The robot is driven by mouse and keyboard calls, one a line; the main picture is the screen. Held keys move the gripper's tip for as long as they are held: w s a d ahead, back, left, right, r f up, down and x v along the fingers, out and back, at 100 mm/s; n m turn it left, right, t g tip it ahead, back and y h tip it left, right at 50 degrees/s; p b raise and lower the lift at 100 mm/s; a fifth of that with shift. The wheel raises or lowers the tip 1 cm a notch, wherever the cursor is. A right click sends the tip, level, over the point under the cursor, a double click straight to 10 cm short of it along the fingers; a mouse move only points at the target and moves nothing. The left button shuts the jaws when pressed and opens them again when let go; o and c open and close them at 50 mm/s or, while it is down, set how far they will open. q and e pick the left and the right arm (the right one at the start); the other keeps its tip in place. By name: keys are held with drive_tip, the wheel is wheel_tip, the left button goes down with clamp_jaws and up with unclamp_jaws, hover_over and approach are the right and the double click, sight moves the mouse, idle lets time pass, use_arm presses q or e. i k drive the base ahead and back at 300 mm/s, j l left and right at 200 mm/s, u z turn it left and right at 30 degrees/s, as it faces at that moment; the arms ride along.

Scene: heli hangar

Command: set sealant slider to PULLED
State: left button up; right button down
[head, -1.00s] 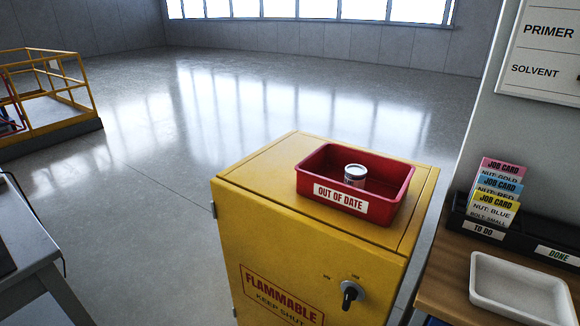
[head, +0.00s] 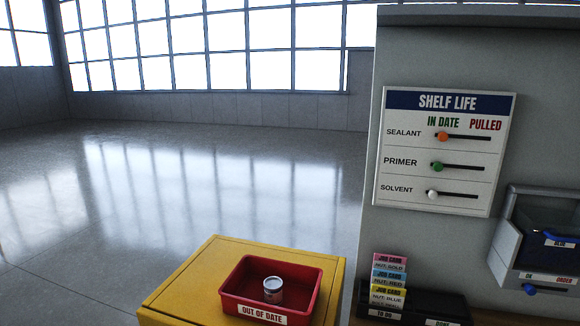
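A white Shelf Life board (head: 443,151) hangs on the grey wall at the right in the head view. It has three slots in rows marked SEALANT, PRIMER and SOLVENT, under the column heads IN DATE and PULLED. The orange sealant slider (head: 442,136) sits at the left end of its slot, under IN DATE. The green primer slider (head: 438,166) and the white solvent slider (head: 432,194) are also at the left ends of their slots. Neither of my grippers shows in the head view.
A yellow cabinet (head: 189,285) stands below, left of the board. On it is a red OUT OF DATE tray (head: 308,296) holding a small can (head: 273,289). Job cards (head: 388,277) stand in a black holder below the board. A grey bin (head: 510,245) hangs at right. Open floor lies left.

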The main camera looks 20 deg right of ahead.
sight(443, 137)
drive_tip(key=z, duration=1.55)
